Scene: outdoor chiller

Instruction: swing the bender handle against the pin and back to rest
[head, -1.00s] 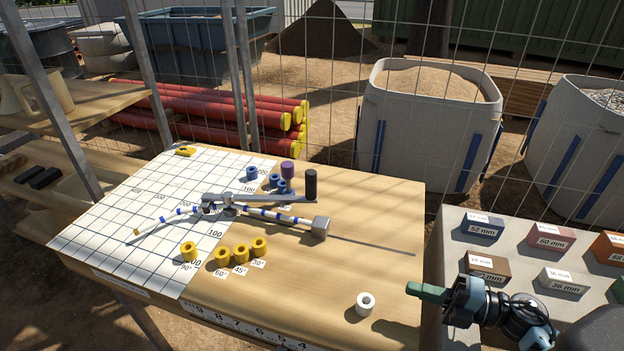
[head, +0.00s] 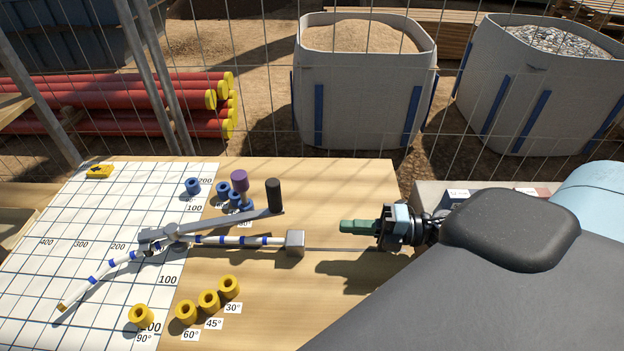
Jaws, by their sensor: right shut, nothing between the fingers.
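The bender handle (head: 222,222) is a grey bar running from its pivot (head: 171,233) on the left up to an upright black grip (head: 274,196). A purple pin (head: 239,180) stands just behind the bar, close to the grip; I cannot tell whether they touch. A white rod with blue bands (head: 215,240) passes through the bender. It bends down to the left, and its right part meets a grey block (head: 295,243). My right gripper (head: 344,227), with green fingers, is shut and empty to the right of the grip, clear of it. My left gripper is out of view.
Blue rings (head: 193,187) stand behind the handle. Yellow rings (head: 208,301) stand in front beside angle labels. A white grid (head: 50,255) covers the table's left. Bare wood (head: 300,300) lies in front of the block. A wire fence stands behind. My right arm covers the lower right.

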